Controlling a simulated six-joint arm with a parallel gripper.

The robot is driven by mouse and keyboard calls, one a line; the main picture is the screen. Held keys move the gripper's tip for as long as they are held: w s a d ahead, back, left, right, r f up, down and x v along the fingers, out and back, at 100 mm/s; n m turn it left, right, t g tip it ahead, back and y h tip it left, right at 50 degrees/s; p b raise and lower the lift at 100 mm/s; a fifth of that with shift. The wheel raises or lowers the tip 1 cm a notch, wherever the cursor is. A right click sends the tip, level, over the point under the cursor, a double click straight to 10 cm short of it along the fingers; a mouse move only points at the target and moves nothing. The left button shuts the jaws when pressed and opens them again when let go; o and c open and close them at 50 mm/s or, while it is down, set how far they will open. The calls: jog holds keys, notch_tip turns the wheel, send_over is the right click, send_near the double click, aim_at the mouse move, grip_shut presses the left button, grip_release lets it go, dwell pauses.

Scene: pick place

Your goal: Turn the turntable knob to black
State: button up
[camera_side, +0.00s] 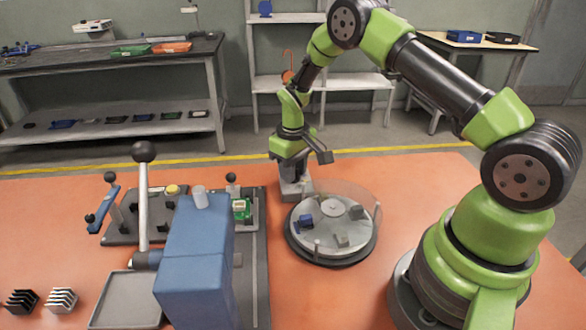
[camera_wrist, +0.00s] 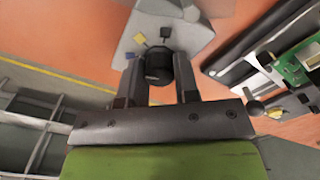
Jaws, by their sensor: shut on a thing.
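The black turntable knob (camera_wrist: 158,66) sits on a light grey control box (camera_wrist: 195,42) in the wrist view. Yellow, blue and black marks (camera_wrist: 166,31) are spaced around it. My gripper (camera_wrist: 160,78) has a finger on each side of the knob and is shut on it. I cannot tell which mark the knob points to. In the side view, my gripper (camera_side: 294,172) is down at the grey box (camera_side: 297,192), and it hides the knob. The round grey turntable (camera_side: 322,248) stands right beside the box, with a clear guard over part of it.
On the turntable are a blue piece (camera_side: 306,221) and grey blocks (camera_side: 342,240). A blue press-like machine (camera_side: 195,265) with a lever stands to the left, with a grey tray (camera_side: 128,300). The orange table is clear behind the turntable.

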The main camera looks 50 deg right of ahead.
jog(key=m, duration=0.3)
jog(key=shift+m, duration=0.4)
jog(key=m, duration=0.4)
jog(key=shift+m, duration=0.3)
jog(key=m, duration=0.4)
jog(key=shift+m, duration=2.3)
jog(key=o, duration=0.9)
jog(key=shift+o, duration=0.2)
